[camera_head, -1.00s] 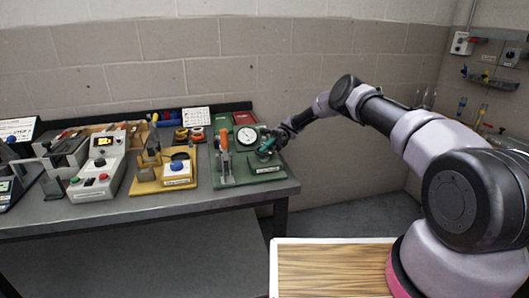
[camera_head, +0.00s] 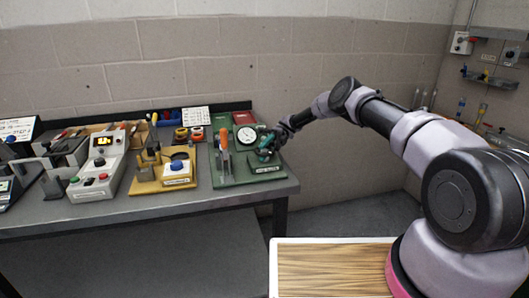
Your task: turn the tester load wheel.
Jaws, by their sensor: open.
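The tester is a green-based station (camera_head: 232,176) at the right end of the bench, with an orange-handled lever (camera_head: 224,142) and a round white dial gauge (camera_head: 246,135). My gripper (camera_head: 265,155) is at the right side of this station, just below and right of the dial. It is open. A dark green part shows at its fingertips; I cannot tell whether this is the load wheel or part of the gripper, nor whether they touch. The load wheel is not clearly visible.
A yellow station (camera_head: 148,186) with a blue knob (camera_head: 177,165) stands left of the tester. A grey control box (camera_head: 97,178) with a lit display is farther left. A white sign (camera_head: 195,116) stands behind. The bench's right edge (camera_head: 292,186) is close to my gripper.

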